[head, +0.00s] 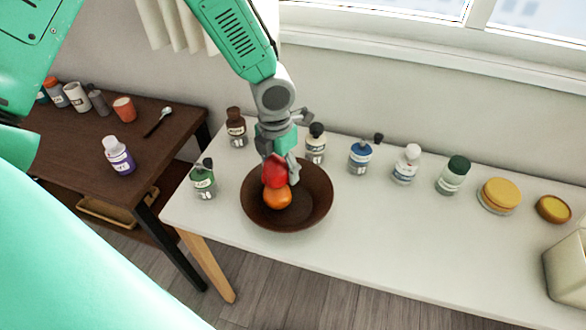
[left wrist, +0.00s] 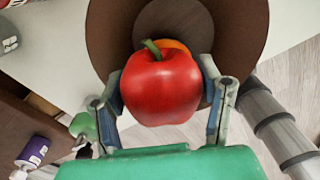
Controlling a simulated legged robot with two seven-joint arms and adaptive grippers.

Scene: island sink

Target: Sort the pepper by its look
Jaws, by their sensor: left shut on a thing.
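A red pepper (head: 274,172) with a green stem is held in my left gripper (head: 279,165) above the brown bowl (head: 318,205). The pepper also shows large in the left wrist view (left wrist: 162,88), with a finger on each side of it. An orange round item (head: 277,197) shows below the pepper, within the bowl's outline. In the left wrist view it is mostly hidden behind the pepper. I cannot tell whether the two touch. My right gripper does not show.
Several bottles stand along the back of the white table, among them a blue-labelled one (head: 360,156) and a green-capped one (head: 453,175). A green bottle (head: 203,181) stands left of the bowl. Yellow round containers (head: 499,195) are at right.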

